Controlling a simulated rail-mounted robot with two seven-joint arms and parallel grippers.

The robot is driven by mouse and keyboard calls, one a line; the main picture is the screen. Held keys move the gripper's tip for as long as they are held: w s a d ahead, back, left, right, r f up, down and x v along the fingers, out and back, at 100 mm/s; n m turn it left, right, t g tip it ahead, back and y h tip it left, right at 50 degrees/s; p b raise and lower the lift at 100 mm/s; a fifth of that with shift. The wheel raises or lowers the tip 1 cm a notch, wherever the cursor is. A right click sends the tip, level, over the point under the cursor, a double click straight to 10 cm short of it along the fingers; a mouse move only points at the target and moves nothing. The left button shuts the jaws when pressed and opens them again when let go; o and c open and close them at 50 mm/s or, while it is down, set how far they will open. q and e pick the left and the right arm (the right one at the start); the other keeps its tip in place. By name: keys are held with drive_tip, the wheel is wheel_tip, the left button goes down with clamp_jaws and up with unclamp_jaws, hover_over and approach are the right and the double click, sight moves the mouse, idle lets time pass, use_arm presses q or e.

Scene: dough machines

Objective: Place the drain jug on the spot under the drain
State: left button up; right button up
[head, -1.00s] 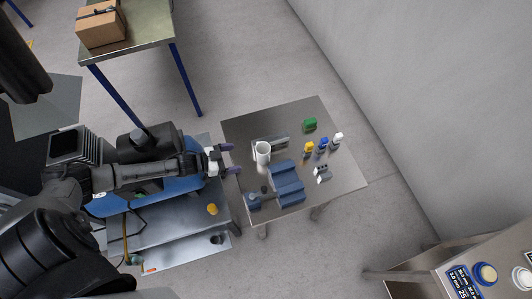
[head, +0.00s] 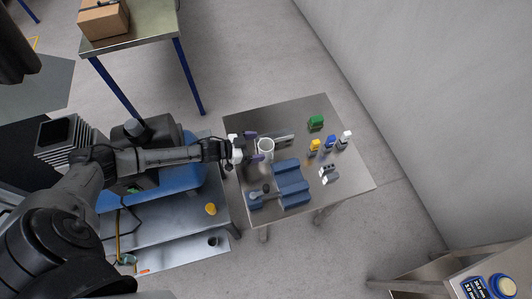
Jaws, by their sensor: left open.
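The drain jug, a white cylinder with an open top (head: 266,147), stands upright on the small steel table (head: 245,115) near its left edge. My left gripper (head: 254,147) is open just left of the jug, its purple-tipped fingers pointing at it. The fingertips appear at or very near the jug's side; I cannot tell whether they touch. The blue machine (head: 160,194) stands left of the table, partly hidden by my left arm. A small dark round item (head: 213,241) sits on its lower tray; I cannot tell whether this marks the drain spot. My right gripper is out of view.
A yellow knob (head: 210,208) is on the machine. Another table with a box (head: 104,22) stands behind.

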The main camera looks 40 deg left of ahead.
sight(273, 145)
use_arm(q)
drive_tip(key=b+x, duration=0.2)
drive_tip(key=x, duration=0.1)
drive_tip(key=shift+w+f, duration=0.2)
drive_tip(key=shift+f, duration=0.05)
drive_tip(key=shift+w+d+b, duration=0.3)
drive_tip(key=shift+w+b, duration=0.1)
drive_tip(key=shift+w, duration=0.1)
drive_tip(key=c, duration=1.3)
